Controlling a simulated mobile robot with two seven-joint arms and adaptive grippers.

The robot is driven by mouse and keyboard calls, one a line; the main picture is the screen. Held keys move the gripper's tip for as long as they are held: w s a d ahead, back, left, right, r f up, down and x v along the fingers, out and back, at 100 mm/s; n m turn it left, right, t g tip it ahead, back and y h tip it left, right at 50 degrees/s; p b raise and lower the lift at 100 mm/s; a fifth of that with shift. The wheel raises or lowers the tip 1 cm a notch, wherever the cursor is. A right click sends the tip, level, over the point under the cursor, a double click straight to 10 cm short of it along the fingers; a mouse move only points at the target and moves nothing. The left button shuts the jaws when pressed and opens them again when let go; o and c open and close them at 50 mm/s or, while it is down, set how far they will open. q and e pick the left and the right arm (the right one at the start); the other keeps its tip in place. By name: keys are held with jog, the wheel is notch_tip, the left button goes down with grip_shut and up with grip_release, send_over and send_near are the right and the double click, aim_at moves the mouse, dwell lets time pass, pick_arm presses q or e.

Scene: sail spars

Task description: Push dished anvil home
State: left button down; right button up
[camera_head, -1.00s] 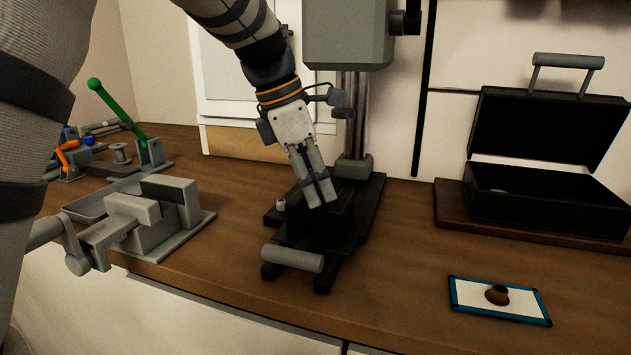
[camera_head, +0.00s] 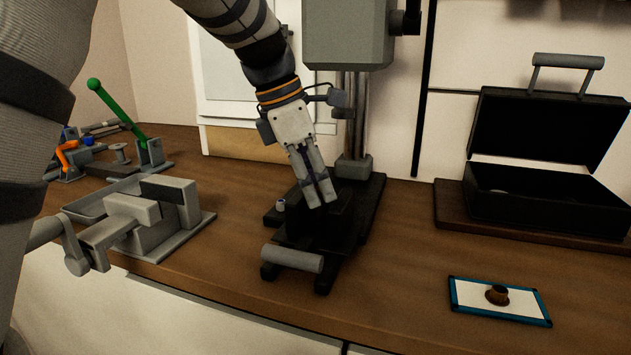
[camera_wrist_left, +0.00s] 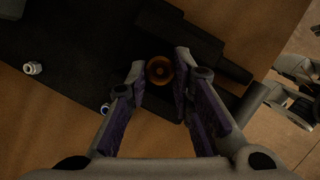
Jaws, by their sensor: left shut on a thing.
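My left gripper (camera_head: 322,203) points down over the dark vise (camera_head: 303,236) on the base of the drill press (camera_head: 354,168). In the left wrist view its fingers (camera_wrist_left: 160,74) stand either side of a copper-coloured round piece (camera_wrist_left: 159,69) with a dark centre, which looks like the dished anvil. The gripper is shut on it. In the head view the fingers and the vise hide this piece. How deep it sits cannot be told. My right gripper is not in view.
A brown tapered piece (camera_head: 497,294) stands on a blue-edged white mat (camera_head: 470,301) at front right. An open black case (camera_head: 545,207) is behind it. A grey vise-like fixture (camera_head: 170,215) and a green lever (camera_head: 117,107) are at left.

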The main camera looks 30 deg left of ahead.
aim_at(316, 188)
pick_arm(q)
jog(key=shift+f, duration=0.25)
notch_tip(316, 188, up, 11)
jog(key=shift+r, duration=0.2)
dwell(0.4)
